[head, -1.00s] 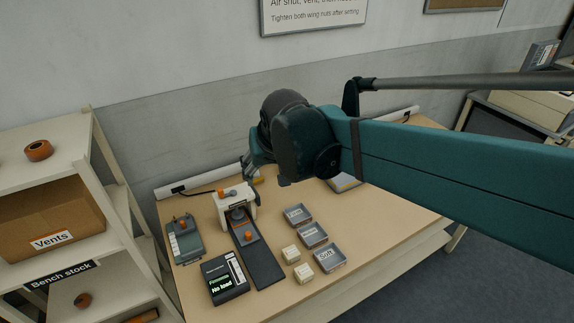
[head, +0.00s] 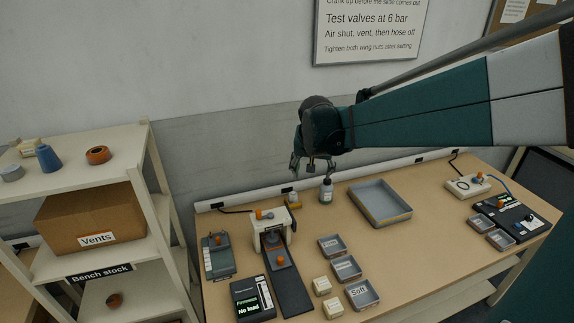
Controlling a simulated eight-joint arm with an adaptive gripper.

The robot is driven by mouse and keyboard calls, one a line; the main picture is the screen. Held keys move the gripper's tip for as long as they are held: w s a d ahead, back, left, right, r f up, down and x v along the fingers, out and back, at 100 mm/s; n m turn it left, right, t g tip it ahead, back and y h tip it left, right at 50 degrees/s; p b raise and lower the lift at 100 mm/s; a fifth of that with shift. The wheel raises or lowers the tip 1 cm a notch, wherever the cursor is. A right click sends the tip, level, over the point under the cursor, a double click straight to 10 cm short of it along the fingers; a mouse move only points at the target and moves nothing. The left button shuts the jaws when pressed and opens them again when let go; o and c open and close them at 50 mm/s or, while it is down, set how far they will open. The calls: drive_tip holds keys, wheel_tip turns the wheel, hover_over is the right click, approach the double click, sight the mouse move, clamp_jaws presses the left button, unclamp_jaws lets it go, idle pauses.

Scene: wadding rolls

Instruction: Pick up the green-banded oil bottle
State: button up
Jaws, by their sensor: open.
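A small bottle (head: 326,191) with a dark top and a pale, greenish-grey body stands upright near the back edge of the table in the head view. A band on it is too small to make out clearly. A second small bottle or container (head: 294,198), yellowish, stands to its left. My gripper (head: 312,168) is open and empty, pointing down just above and slightly left of the dark-topped bottle in the picture. It appears apart from both bottles, but the depth is hard to judge.
A grey tray (head: 353,196) lies right of the bottles. A white press-like device (head: 280,222) stands to the left in front. Several small grey bins (head: 346,267) and pale blocks (head: 322,285) sit at the front. Shelving (head: 140,150) stands left of the table (head: 420,240).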

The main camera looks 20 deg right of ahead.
sight(326, 181)
drive_tip(key=w+d+f+m, duration=0.1)
drive_tip(key=w+d+f, duration=0.4)
drive_tip(key=w+f, duration=0.1)
drive_tip(key=w+d+f+m+g+h, duration=0.1)
drive_tip(key=w+d+f+m, duration=0.1)
drive_tip(key=w+d+f, duration=0.3)
drive_tip(key=w+d+f+m+g, duration=0.1)
drive_tip(key=w+d+f+m, duration=0.1)
drive_tip(key=w+d+f, duration=0.4)
drive_tip(key=shift+w+d+f+h, duration=0.1)
drive_tip(key=shift+w+f, duration=0.25)
drive_tip(key=shift+f, duration=0.3)
drive_tip(key=shift+w+a+f+h, duration=0.1)
drive_tip(key=shift+w+f, duration=0.3)
drive_tip(key=shift+f, duration=0.3)
drive_tip(key=shift+w+d+f+h, duration=0.1)
drive_tip(key=shift+w+f, duration=0.25)
drive_tip(key=shift+f, duration=0.3)
drive_tip(key=shift+w+d+f, duration=0.1)
drive_tip(key=shift+d+f, duration=0.15)
drive_tip(key=shift+f, duration=0.1)
drive_tip(key=shift+f, duration=0.1)
drive_tip(key=shift+x, duration=1.2)
drive_tip(key=shift+b+x, duration=0.4)
drive_tip(key=shift+x, duration=2.15)
drive_tip(key=shift+d, duration=0.1)
drive_tip(key=c, duration=1.1)
